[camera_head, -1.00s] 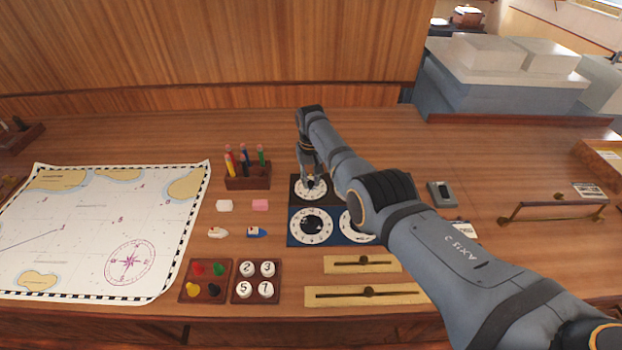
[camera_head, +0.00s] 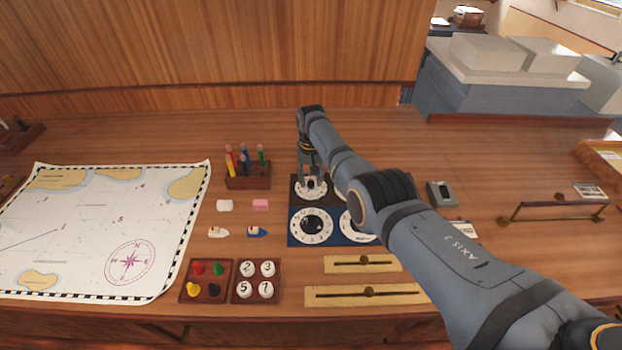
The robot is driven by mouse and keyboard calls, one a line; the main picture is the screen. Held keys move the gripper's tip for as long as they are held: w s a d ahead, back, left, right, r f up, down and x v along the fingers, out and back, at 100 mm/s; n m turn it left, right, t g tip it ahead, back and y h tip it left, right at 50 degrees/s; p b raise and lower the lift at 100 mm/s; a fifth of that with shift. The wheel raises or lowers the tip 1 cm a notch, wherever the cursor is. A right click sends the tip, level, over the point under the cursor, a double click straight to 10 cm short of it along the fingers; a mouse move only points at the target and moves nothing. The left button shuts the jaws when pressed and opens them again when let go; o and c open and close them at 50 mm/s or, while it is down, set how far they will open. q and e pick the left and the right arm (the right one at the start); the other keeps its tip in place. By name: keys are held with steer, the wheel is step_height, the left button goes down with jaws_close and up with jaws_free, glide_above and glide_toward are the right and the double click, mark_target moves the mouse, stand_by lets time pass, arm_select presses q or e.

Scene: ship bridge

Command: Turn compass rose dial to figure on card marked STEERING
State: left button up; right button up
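A panel of round white dials lies on the desk, with a black back row and a blue front row (camera_head: 329,240). My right gripper (camera_head: 312,178) points down over the back left dial (camera_head: 312,191). Its fingers look spread, one on each side of the dark knob, with the white dial face showing below. The front left dial (camera_head: 313,226) is clear. The front right dial (camera_head: 356,229) is partly behind my arm, and the back right one is hidden. No compass rose can be made out on the dials. Small cards (camera_head: 588,191) lie at the right; their writing is unreadable. My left gripper is out of view.
A chart (camera_head: 100,215) covers the left of the desk. A pencil rack (camera_head: 247,176), erasers, toy boats and trays of pieces (camera_head: 256,282) stand left of the panel. Two brass sliders (camera_head: 364,295) lie in front. A grey device (camera_head: 441,194) and a rail (camera_head: 555,211) are right.

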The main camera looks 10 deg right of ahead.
mark_target(311, 183)
stand_by(0.3)
step_height(311, 183, up, 12)
stand_by(0.3)
steer(key=shift+r, duration=0.1)
